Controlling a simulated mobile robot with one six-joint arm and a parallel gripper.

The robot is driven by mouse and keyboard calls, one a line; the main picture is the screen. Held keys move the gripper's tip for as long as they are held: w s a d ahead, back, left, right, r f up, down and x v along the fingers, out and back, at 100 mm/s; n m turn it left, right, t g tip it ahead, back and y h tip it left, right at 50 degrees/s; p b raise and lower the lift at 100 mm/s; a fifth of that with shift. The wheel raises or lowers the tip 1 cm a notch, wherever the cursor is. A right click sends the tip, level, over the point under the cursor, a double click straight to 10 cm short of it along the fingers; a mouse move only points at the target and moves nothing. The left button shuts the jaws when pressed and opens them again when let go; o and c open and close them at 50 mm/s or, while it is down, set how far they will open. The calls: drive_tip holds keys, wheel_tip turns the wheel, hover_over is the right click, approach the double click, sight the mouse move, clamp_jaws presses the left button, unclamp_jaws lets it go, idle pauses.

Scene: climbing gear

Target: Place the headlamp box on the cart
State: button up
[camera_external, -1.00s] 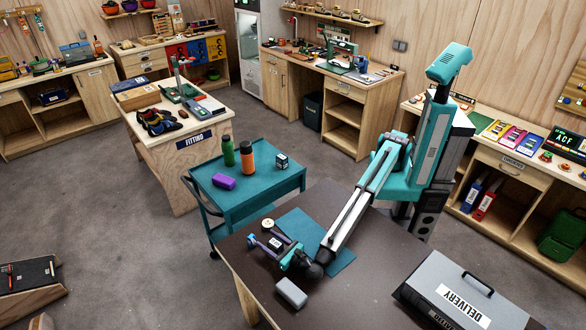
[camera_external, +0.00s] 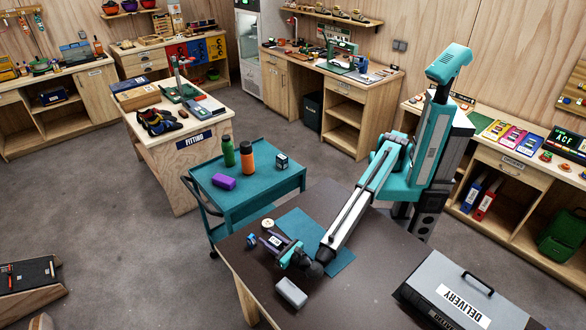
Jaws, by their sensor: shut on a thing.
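My gripper (camera_external: 272,243) is low over the dark brown table, pointing away from the camera at the table's left end. It is shut on a small dark box with a white label (camera_external: 275,241), which I take to be the headlamp box; the fingers partly hide it. I cannot tell whether the box touches the table. The teal cart (camera_external: 238,203) stands just beyond the table's far left edge. On its top are a green bottle (camera_external: 228,151), an orange bottle (camera_external: 247,158), a purple block (camera_external: 223,181) and a small black-and-white cube (camera_external: 282,161).
Around my gripper on the table are a cream round item (camera_external: 267,223), a small blue item (camera_external: 252,240), a grey block (camera_external: 291,292) and a teal mat (camera_external: 342,261). A grey delivery case (camera_external: 465,290) stands at right. The cart top's near middle is bare.

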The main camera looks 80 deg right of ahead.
wheel_tip(320, 180, up, 2)
drive_tip(key=shift+r, duration=0.15)
drive_tip(key=s+d, duration=0.3)
drive_tip(key=s, duration=0.1)
drive_tip(key=s+d+r+b, duration=0.1)
drive_tip(key=s+d, duration=0.3)
drive_tip(key=s+d+b, duration=0.1)
drive_tip(key=s+d, duration=0.2)
drive_tip(key=s, duration=0.1)
drive_tip(key=shift+s+d+r, duration=0.1)
drive_tip(key=shift+d+r, duration=0.15)
drive_tip(key=shift+a, duration=0.1)
idle(0.7)
